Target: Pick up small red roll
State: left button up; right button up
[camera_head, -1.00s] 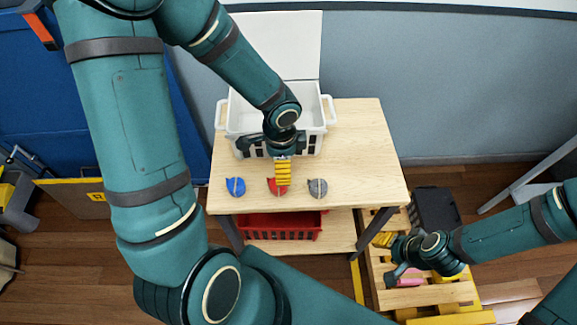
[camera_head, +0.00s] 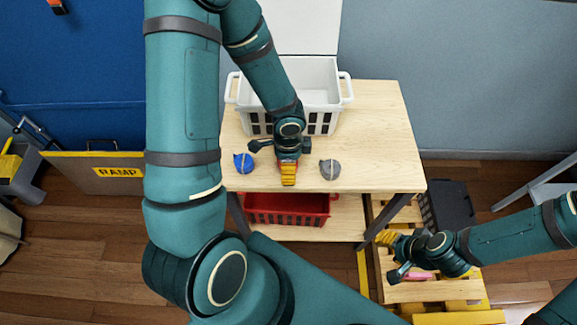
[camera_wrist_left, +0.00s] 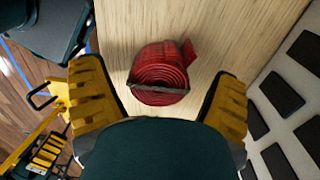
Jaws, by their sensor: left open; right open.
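The small red roll (camera_wrist_left: 160,72) lies on the light wooden table, with a dark strap across its near side. In the head view my left gripper and arm hide nearly all of it. My left gripper (camera_head: 288,174) is open above the roll. In the left wrist view its two yellow-padded fingers (camera_wrist_left: 160,80) stand apart on either side of the roll, with gaps between. My right gripper (camera_head: 392,255) is open, low at the right over a wooden pallet, away from the roll.
A blue roll (camera_head: 243,163) and a grey roll (camera_head: 330,169) flank the red one. A white basket (camera_head: 340,112) stands behind them. A red crate (camera_head: 290,208) sits on the lower shelf. The table's right side (camera_head: 385,145) is clear.

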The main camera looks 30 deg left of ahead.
pick_arm(q)
jog(key=shift+d+f, duration=0.1)
jog(key=shift+f, duration=0.3)
jog(key=c, duration=1.2)
jog(key=shift+r, duration=0.1)
